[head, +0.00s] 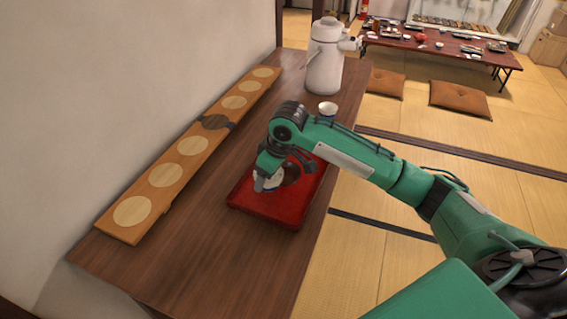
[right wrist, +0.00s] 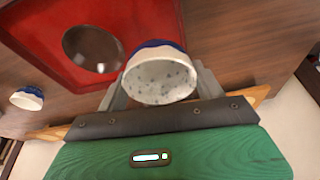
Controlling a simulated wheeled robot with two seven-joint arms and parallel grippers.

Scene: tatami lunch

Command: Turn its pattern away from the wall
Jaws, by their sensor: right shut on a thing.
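My right gripper (head: 262,182) is low over the red tray (head: 300,209), shut on a small cup (right wrist: 160,82). In the right wrist view the cup sits between the two fingers, with its speckled white inside facing the camera and a blue band along its far side. In the head view the fingers hide much of this cup; I cannot tell whether it touches the tray. A second blue-and-white cup (head: 328,109) stands on the table beyond the tray; it also shows in the right wrist view (right wrist: 27,98). My left gripper is not in view.
A dark round bowl (right wrist: 92,48) sits on the tray beside the held cup. A long wooden board with pale discs (head: 163,175) lies along the wall. A white pot (head: 324,62) stands at the table's far end. The near table top (head: 190,270) is clear.

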